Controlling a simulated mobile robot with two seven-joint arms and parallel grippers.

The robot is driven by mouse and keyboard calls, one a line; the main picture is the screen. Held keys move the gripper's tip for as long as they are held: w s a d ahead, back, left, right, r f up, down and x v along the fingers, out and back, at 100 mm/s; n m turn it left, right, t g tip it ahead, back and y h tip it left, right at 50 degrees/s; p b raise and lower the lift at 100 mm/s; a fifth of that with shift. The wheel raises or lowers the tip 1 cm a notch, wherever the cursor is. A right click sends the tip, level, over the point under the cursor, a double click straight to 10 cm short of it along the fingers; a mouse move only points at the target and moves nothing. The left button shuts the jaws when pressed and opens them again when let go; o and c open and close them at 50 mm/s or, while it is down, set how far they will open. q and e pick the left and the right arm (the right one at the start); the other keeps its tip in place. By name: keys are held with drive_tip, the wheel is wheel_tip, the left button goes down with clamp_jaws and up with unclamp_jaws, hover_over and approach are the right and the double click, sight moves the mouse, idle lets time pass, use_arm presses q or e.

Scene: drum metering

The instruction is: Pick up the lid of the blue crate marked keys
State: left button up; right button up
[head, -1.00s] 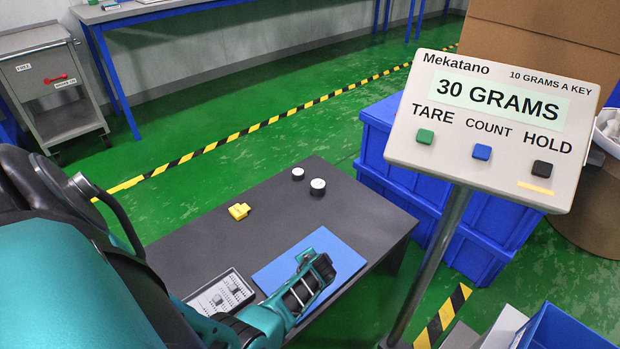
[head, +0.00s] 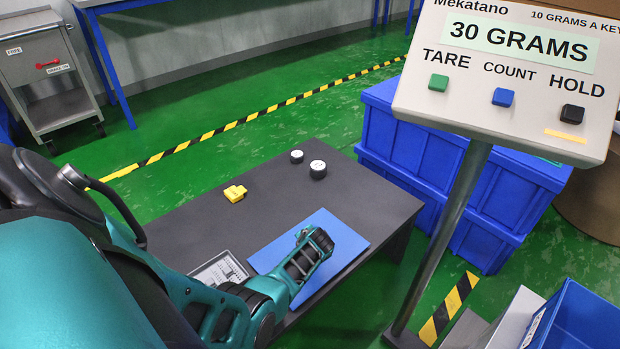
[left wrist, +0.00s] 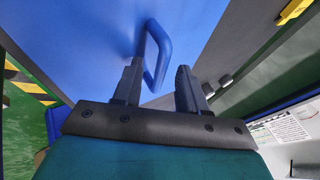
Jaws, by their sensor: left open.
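A flat blue panel (head: 345,240), which looks like the lid, lies on the dark table. In the left wrist view its blue surface (left wrist: 75,35) fills the upper left, and a blue loop handle (left wrist: 162,45) stands up from it. My left gripper (head: 318,242) is over the panel and hides the handle in the head view. In the left wrist view the open fingers (left wrist: 160,68) are at the handle, whose lower part shows between them; I cannot tell whether they touch it. An open blue crate (head: 575,325) is at lower right; its label is unreadable. My right gripper is not in view.
The table (head: 190,225) also holds a yellow block (head: 235,193), two small round weights (head: 317,170) and a grey tray (head: 220,270). A scale display (head: 510,75) reading 30 GRAMS stands on a post at right.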

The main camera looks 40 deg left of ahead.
use_arm(q)
clamp_jaws()
idle(0.5)
idle(1.0)
